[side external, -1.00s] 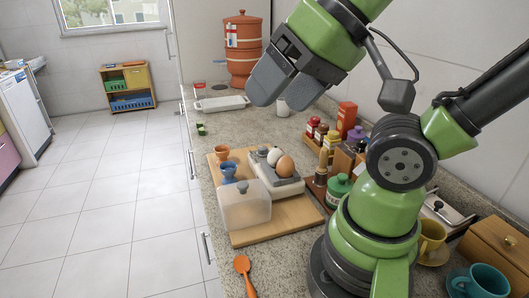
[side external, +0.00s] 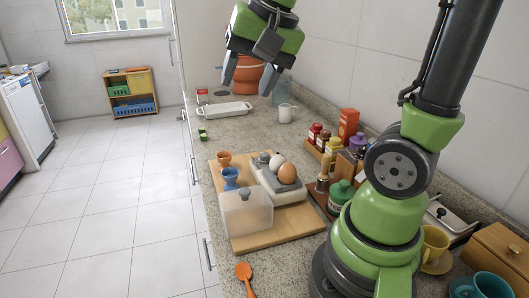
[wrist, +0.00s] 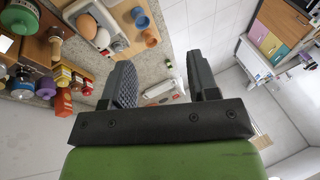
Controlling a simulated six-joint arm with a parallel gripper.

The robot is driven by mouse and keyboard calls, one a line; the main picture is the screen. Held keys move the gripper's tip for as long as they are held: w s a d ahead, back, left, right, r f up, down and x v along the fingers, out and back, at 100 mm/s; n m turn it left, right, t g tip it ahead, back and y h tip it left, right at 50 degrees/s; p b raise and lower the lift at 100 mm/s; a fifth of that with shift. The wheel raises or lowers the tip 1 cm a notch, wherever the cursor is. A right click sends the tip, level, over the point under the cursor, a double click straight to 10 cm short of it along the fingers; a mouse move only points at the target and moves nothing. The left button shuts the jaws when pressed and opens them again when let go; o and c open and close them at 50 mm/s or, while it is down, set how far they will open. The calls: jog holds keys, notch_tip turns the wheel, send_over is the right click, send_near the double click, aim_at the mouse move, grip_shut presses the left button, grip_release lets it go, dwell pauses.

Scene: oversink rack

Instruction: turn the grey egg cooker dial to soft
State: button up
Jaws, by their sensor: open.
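The egg cooker (side external: 290,192) is a light body with a grey top, standing on a wooden board. A white egg (side external: 277,162) and a brown egg (side external: 287,172) sit on it. A small grey round part (side external: 263,157) shows at its far end; I cannot tell whether this is the dial, and no soft mark is readable. The cooker also shows at the top left of the wrist view (wrist: 101,14). My gripper (side external: 248,80) is open and empty, high above the far counter, well away from the cooker. Its spread fingers show in the wrist view (wrist: 160,62).
A clear lid or box (side external: 247,214) stands in front of the cooker. Blue (side external: 230,178) and orange (side external: 224,159) egg cups are left of it. Spice jars (side external: 325,142) and a green-lidded jar (side external: 341,195) stand right.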

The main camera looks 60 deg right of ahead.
jog(key=w+d+f+m+g, duration=0.2)
jog(key=w+d+f+m, duration=0.4)
jog(key=d, duration=0.4)
jog(key=m+g, duration=0.3)
jog(key=m, duration=0.3)
send_near(265, 153)
jog(key=shift+s+a, duration=0.1)
jog(key=shift+a, duration=0.05)
notch_tip(265, 153, down, 9)
jog(key=shift+f, duration=0.25)
jog(key=c, duration=0.9)
jog(key=shift+n, duration=0.3)
